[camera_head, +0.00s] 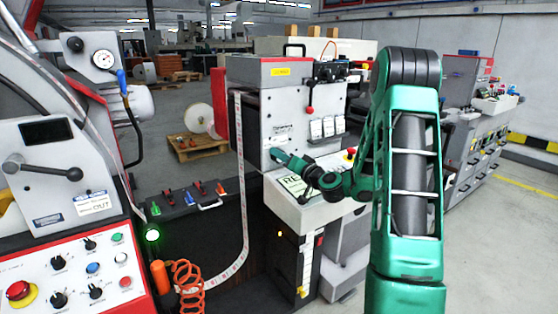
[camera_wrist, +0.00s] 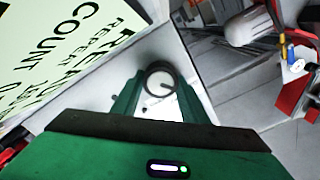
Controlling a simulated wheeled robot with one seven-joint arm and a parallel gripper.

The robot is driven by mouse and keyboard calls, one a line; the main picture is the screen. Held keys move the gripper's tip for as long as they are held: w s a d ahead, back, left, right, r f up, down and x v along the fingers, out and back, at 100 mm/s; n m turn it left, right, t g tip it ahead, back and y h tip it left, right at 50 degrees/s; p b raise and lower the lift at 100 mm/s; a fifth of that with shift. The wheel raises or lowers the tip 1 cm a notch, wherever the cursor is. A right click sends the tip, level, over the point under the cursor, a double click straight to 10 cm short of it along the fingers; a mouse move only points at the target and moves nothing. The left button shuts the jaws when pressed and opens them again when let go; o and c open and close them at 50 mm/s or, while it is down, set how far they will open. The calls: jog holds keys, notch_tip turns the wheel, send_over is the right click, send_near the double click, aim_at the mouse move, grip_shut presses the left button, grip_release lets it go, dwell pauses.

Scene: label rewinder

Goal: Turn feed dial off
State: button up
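A small round dial (camera_wrist: 160,82) with a pale face, a dark rim and a pointer mark shows in the wrist view, on a light panel. I cannot read a label on it. My gripper (camera_wrist: 158,84) has its two green fingers apart, one on each side of the dial. Whether they touch it I cannot tell. In the head view my gripper (camera_head: 276,156) reaches left to the front of the grey rewinder (camera_head: 300,110), just above the sloped white console. The dial is not visible there, likely hidden by my gripper.
A printed sign (camera_head: 293,184) lies on the console beside my gripper; it also shows in the wrist view (camera_wrist: 50,50). A red-knobbed lever (camera_head: 309,108) sticks out above. A white label strip (camera_head: 241,180) hangs left. A control panel (camera_head: 75,275) with several knobs stands front left.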

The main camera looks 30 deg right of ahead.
jog(key=shift+a, duration=0.25)
jog(key=shift+d, duration=0.15)
jog(key=shift+m, duration=0.4)
jog(key=m, duration=0.3)
jog(key=shift+d+f+m, duration=0.1)
jog(key=shift+d+m, duration=0.05)
jog(key=shift+m, duration=1.85)
jog(key=shift+d, duration=0.1)
jog(key=o, duration=1.1)
